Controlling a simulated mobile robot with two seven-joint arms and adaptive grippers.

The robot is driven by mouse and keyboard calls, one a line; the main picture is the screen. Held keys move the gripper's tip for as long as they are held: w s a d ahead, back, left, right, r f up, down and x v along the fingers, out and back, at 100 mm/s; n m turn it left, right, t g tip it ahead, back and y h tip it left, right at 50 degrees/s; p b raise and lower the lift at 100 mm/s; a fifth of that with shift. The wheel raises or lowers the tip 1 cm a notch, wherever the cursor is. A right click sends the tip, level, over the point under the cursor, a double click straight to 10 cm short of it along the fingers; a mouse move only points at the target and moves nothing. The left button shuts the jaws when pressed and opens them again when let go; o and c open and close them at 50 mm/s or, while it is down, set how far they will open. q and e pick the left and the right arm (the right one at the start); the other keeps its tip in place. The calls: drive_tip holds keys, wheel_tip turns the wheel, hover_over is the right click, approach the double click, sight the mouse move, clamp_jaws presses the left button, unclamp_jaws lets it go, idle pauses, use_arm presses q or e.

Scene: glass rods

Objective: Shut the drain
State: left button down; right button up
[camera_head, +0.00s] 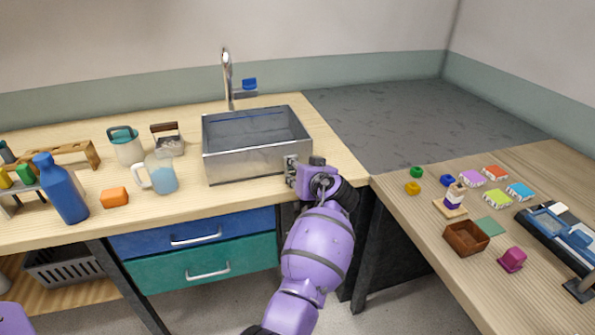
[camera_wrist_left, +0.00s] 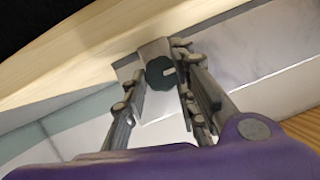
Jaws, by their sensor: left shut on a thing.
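The metal sink (camera_head: 225,165) is set into the wooden counter, with its inside grey-blue; I cannot make out the drain opening. My left gripper (camera_head: 293,170) is at the sink's front right corner, below the rim. In the left wrist view a dark, many-sided knob (camera_wrist_left: 160,73) sits on a pale metal plate (camera_wrist_left: 154,48). It has a light mark on its right side. The fingers of my left gripper (camera_wrist_left: 161,66) stand on either side of the knob and are shut on it. The gripper hides the knob in the head view. My right gripper is not in view.
A tap (camera_head: 227,75) stands behind the sink. A jug (camera_head: 158,173), a blue bottle (camera_head: 62,190) and an orange block (camera_head: 114,197) are on the counter to the left. Drawers (camera_head: 205,268) are below. A side table (camera_head: 410,215) with small items is at the right.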

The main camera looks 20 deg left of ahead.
use_arm(q)
drive_tip(key=shift+w+d+r, duration=0.1)
drive_tip(key=shift+w+d, duration=0.05)
drive_tip(key=shift+d, duration=0.25)
drive_tip(key=c, duration=1.6)
unclamp_jaws()
drive_tip(key=shift+o, duration=0.2)
drive_tip(key=shift+w, duration=0.1)
drive_tip(key=shift+a, duration=0.1)
drive_tip(key=shift+s, duration=0.2)
drive_tip(key=v, duration=1.1)
drive_tip(key=shift+s+d, duration=0.25)
drive_tip(key=shift+s, duration=0.1)
drive_tip(key=shift+r, duration=0.1)
